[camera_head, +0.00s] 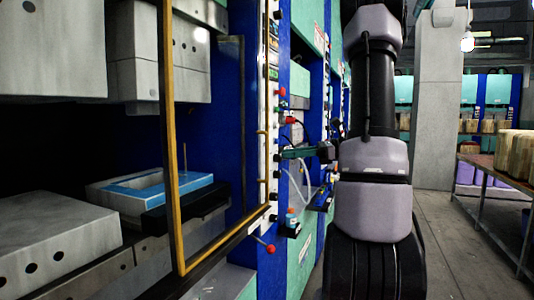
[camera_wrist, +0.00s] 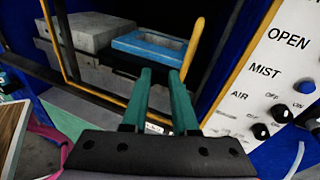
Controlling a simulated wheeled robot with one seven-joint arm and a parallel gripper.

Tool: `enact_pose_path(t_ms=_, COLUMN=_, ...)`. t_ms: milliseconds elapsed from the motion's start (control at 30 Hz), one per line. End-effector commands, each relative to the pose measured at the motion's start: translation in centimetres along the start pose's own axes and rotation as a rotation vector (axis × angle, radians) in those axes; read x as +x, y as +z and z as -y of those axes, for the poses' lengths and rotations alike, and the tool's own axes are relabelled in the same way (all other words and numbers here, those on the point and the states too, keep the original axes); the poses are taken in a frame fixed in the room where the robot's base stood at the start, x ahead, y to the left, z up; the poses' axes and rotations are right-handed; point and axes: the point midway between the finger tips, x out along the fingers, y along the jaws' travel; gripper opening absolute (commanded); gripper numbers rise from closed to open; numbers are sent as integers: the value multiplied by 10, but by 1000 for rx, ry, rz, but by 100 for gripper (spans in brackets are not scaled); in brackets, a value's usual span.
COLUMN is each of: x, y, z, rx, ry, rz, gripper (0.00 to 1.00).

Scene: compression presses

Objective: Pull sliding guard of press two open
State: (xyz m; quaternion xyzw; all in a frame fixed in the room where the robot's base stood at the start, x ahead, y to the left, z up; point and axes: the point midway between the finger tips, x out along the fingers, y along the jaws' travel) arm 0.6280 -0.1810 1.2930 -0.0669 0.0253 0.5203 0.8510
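The sliding guard (camera_head: 174,140) is a yellow-edged frame across the press front at left in the head view. Its left post also shows in the wrist view (camera_wrist: 52,38). A slim yellow upright handle (camera_head: 264,165) stands near its right edge; in the wrist view the handle (camera_wrist: 194,45) rises just beyond the right fingertip. My gripper (camera_head: 290,153) is beside the handle, to its right in the head view. In the wrist view my gripper (camera_wrist: 161,74) has two teal fingers apart with nothing clearly between them. I cannot tell whether a finger touches the handle.
A blue-topped mould (camera_head: 160,187) lies inside the press. A white control panel (camera_wrist: 270,80) with black knobs is right of the guard in the wrist view. A grey pillar (camera_head: 440,110) and a table with wooden blocks (camera_head: 515,153) stand at right. Floor is clear between.

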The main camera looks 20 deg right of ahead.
Motion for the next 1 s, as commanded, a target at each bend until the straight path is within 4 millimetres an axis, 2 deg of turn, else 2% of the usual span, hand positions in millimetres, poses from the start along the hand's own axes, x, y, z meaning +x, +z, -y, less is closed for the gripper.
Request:
enact_pose_path(t_ms=33, x=-11, y=-6, z=13, rx=41, ry=-45, rz=39, gripper=27)
enact_pose_path(t_ms=133, x=-24, y=-10, z=27, rx=82, ry=-99, rz=90, gripper=27)
enact_pose_path(t_ms=267, x=-23, y=-10, z=33, rx=97, ry=-118, rz=111, gripper=27)
enact_pose_path(t_ms=367, x=-11, y=-8, z=34, rx=95, ry=-114, rz=111, gripper=27)
enact_pose_path(t_ms=700, x=52, y=-2, z=41, rx=94, ry=-112, rz=109, gripper=27)
enact_pose_path(t_ms=833, x=69, y=0, z=43, rx=94, ry=-113, rz=108, gripper=27)
enact_pose_path(t_ms=1000, x=78, y=1, z=44, rx=95, ry=-115, rz=108, gripper=27)
